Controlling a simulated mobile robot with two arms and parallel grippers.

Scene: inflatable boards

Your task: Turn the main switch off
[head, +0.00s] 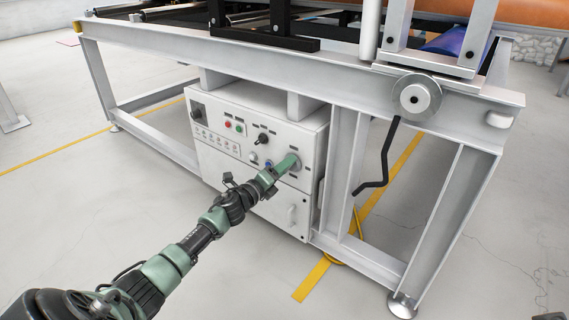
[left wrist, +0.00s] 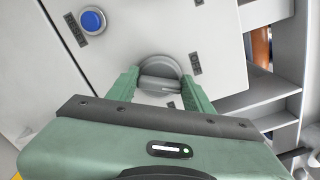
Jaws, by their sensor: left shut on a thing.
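The main switch (left wrist: 160,68) is a round grey knob with a raised handle bar on the white control box (head: 232,150). In the left wrist view the handle lies roughly level across the picture. My left gripper (head: 288,163) reaches the right part of the box front. Its two green fingers (left wrist: 160,84) are shut on the switch handle, one on each side. The gripper hides most of the switch in the head view. Small dark labels (left wrist: 194,62) sit beside the knob; one seems to read OFF. My right gripper is not in view.
A blue button (left wrist: 92,20) sits left of the switch. Red (head: 228,123) and green (head: 239,129) buttons and a black selector (head: 263,139) are higher on the box. A grey frame (head: 345,95) surrounds the box, with a handwheel (head: 416,97) and black crank at right. Floor in front is clear.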

